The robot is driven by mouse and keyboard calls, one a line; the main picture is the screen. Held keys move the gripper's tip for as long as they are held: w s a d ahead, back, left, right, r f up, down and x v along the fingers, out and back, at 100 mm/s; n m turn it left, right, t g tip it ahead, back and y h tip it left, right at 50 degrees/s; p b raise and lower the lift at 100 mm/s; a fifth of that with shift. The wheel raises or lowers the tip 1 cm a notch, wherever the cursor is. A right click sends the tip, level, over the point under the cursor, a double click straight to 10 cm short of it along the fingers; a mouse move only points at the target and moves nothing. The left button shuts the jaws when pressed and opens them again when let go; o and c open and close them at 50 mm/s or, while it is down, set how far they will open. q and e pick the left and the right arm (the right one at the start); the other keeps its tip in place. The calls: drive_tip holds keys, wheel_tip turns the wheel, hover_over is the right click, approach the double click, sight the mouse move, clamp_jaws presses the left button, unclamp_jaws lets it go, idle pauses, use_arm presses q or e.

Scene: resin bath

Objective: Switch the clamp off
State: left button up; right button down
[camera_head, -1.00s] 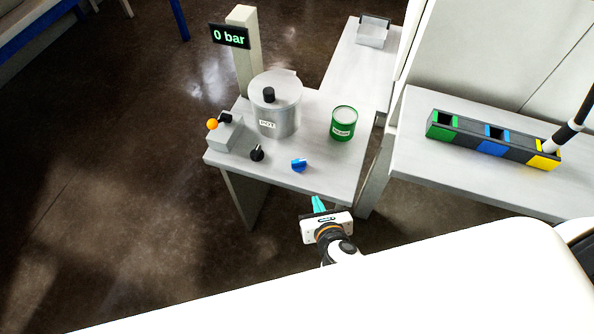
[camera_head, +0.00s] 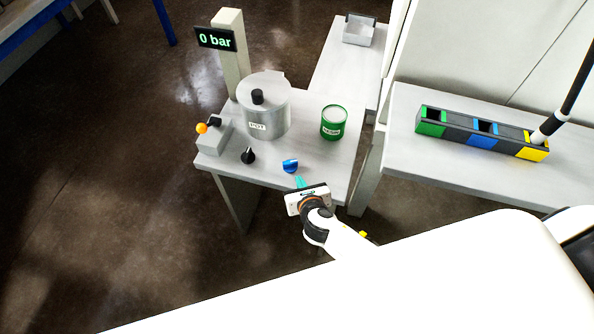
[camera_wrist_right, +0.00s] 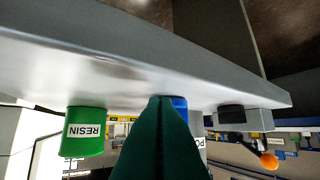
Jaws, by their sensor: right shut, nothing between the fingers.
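A grey box with a black lever tipped by an orange ball (camera_head: 201,128) stands at the table's left edge; it also shows in the wrist view (camera_wrist_right: 268,161). A blue knob (camera_head: 290,166) and a black pointer knob (camera_head: 248,155) sit along the front edge. I cannot read which control is labelled as the clamp. My right gripper (camera_head: 299,181) is shut and empty, its teal fingers just in front of the blue knob. In the right wrist view the fingers (camera_wrist_right: 156,105) hide part of the blue knob (camera_wrist_right: 180,104); contact cannot be told. My left gripper is not in view.
A lidded metal pot (camera_head: 264,110) and a green RESIN can (camera_head: 333,122) stand behind the knobs on the grey table (camera_head: 318,178). A display (camera_head: 215,40) on a post reads 0 bar. A bin row with green, blue and yellow slots (camera_head: 481,136) sits on the right table.

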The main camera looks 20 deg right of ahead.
sight(295, 166)
drive_tip(key=shift+w+d+r, duration=0.1)
drive_tip(key=shift+w, duration=1.75)
drive_tip(key=shift+d+p, duration=0.1)
drive_tip(key=shift+p, duration=0.25)
drive_tip(key=shift+r+n, duration=0.1)
drive_tip(key=shift+n, duration=0.2)
drive_tip(key=shift+y+p, duration=0.3)
drive_tip(key=shift+y, duration=0.1)
